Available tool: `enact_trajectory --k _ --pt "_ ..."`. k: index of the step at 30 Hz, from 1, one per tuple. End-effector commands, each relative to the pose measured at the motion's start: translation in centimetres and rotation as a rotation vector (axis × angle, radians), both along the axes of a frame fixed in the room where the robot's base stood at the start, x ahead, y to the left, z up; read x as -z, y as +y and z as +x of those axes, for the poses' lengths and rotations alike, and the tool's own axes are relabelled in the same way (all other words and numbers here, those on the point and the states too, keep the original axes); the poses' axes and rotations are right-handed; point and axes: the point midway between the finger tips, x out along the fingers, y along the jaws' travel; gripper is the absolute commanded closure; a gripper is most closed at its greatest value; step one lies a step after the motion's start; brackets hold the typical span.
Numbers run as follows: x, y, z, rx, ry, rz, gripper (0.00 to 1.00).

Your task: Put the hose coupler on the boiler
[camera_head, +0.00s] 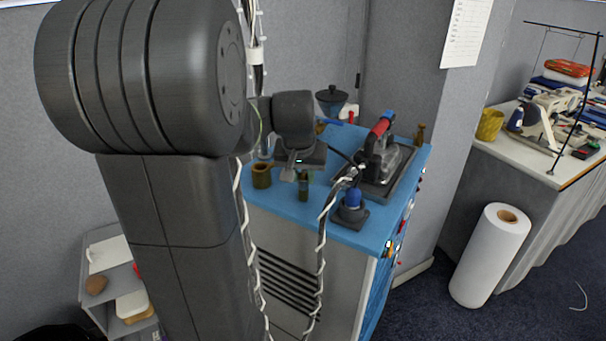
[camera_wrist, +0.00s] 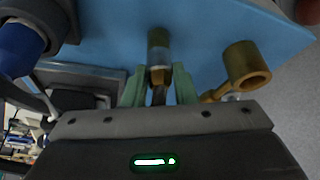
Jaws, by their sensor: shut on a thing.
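The hose coupler, a short cylinder with a green-grey band and a brass end, shows in the wrist view (camera_wrist: 159,52). My gripper (camera_wrist: 159,78) is shut on it, with a pale green finger on each side. In the head view the coupler (camera_head: 304,187) looks dark green and upright below my gripper (camera_head: 296,170), over the boiler's blue top. I cannot tell whether its lower end touches the top. The boiler (camera_head: 290,212) is a grey cabinet with a blue top and side slots. The far side of the coupler is hidden.
A brass fitting (camera_head: 262,176) stands left of the coupler. A red-handled iron (camera_head: 383,160) rests at the right, and a blue-capped part (camera_head: 352,204) stands near the front edge. A dark funnel (camera_head: 332,99) is behind. A white roll (camera_head: 490,255) stands on the floor.

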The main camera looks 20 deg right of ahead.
Motion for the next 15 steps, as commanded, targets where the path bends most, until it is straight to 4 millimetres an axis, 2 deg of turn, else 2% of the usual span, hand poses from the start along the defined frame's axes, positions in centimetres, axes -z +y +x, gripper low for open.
enact_trajectory --k 2,3,6,15 --pt "0.34 -0.01 0.01 0.0 0.0 0.0 1.0" --pt "0.31 0.0 0.0 0.0 0.0 0.0 0.72" --pt "0.25 0.0 0.0 0.0 0.0 0.0 0.54" --pt "0.09 0.0 0.0 0.0 0.0 0.0 0.54"
